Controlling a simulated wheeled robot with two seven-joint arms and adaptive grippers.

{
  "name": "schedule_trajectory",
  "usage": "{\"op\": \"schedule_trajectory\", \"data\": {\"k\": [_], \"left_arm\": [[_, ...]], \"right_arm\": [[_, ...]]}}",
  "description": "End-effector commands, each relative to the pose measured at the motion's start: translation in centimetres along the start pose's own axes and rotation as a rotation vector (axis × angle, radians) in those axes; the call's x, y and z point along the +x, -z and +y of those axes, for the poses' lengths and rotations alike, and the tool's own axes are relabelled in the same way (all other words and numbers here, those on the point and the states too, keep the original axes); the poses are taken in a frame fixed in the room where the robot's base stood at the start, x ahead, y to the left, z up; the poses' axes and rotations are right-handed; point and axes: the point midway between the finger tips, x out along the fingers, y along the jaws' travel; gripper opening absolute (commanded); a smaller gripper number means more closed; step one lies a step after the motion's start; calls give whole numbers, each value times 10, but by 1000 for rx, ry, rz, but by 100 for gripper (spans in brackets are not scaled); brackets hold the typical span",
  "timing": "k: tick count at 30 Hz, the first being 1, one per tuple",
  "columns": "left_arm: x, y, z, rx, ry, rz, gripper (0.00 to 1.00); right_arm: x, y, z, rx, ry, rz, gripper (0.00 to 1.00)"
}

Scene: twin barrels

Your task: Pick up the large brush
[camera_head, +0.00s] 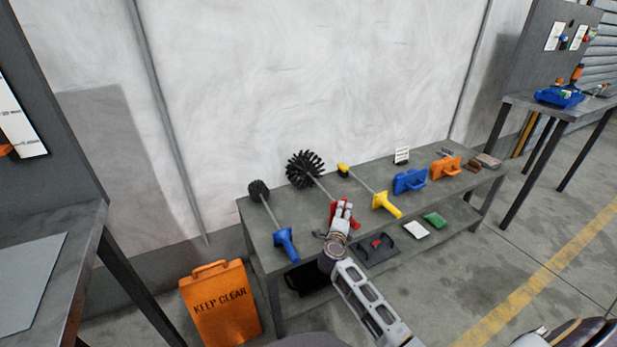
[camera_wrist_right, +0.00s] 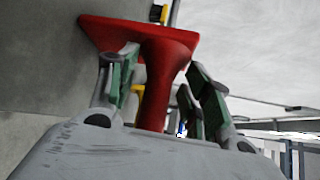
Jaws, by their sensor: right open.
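The large brush (camera_head: 304,168) has a big round black bristle head and a red handle. It lies on the grey table, its head toward the wall and its handle toward me. My right gripper (camera_head: 343,210) is at the red handle and partly covers it in the head view. In the right wrist view, the red handle (camera_wrist_right: 156,85) stands between the two green-padded fingers of my right gripper (camera_wrist_right: 158,88). The fingers are open, with a gap on the right side. My left gripper is not in view.
A smaller black brush with a blue handle (camera_head: 285,243) lies left of the large brush, and a yellow brush (camera_head: 383,203) lies right. An orange "KEEP CLEAR" sign (camera_head: 221,305) stands at the table's left end.

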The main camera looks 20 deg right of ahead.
Motion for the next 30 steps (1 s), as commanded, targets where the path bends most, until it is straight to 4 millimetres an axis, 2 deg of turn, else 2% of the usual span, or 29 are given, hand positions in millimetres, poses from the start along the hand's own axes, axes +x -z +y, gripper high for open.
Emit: {"op": "schedule_trajectory", "data": {"k": [14, 25, 30], "left_arm": [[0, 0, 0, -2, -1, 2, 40], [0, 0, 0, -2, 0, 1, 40], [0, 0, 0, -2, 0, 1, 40]], "right_arm": [[1, 0, 0, -1, 0, 0, 49], [1, 0, 0, -1, 0, 0, 3], [1, -1, -2, 2, 2, -1, 1]]}}
